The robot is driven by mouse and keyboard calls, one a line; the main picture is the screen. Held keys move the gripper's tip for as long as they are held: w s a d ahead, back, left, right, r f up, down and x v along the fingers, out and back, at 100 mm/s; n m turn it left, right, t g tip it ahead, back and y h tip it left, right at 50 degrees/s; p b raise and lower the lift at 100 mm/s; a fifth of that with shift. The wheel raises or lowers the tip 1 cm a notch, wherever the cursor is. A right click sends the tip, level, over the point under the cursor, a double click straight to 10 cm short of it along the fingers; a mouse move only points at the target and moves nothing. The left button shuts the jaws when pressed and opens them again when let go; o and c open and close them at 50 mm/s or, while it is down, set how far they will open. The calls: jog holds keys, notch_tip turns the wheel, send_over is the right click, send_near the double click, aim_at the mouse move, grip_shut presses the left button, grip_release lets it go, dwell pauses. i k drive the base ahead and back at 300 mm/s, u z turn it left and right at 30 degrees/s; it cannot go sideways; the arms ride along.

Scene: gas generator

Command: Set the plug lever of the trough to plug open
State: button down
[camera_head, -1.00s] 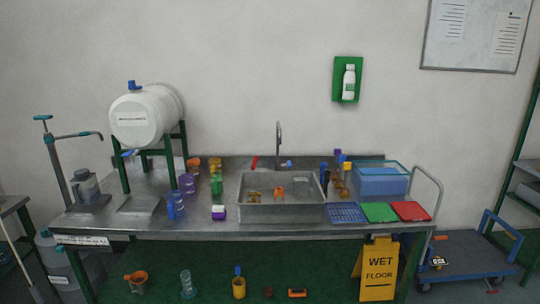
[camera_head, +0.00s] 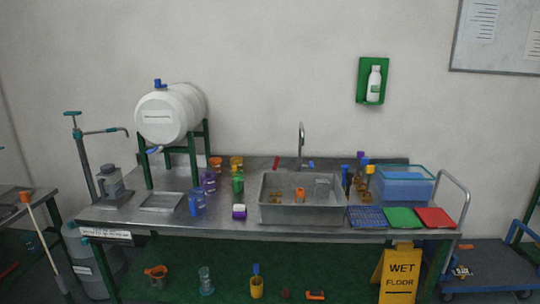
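The trough, a grey metal sink basin (camera_head: 303,212), is set in the metal bench. A few small orange and brown items and a clear item lie inside it. A tap (camera_head: 301,146) stands behind it. A small red lever-like piece (camera_head: 276,163) lies or stands at the bench back, left of the tap, and a small blue piece (camera_head: 311,164) is just right of the tap. I cannot tell which, if either, is the plug lever, nor its setting. My gripper is not in view.
A white barrel (camera_head: 172,113) rests on a green stand at left, with several coloured bottles nearby. A blue bin (camera_head: 404,185) and coloured trays (camera_head: 402,218) are at right. A yellow wet floor sign (camera_head: 399,273) and a trolley (camera_head: 487,265) stand on the right.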

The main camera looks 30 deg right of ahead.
aim_at(277, 160)
jog(key=u, duration=0.05)
jog(key=i, duration=1)
jog(key=z, duration=0.05)
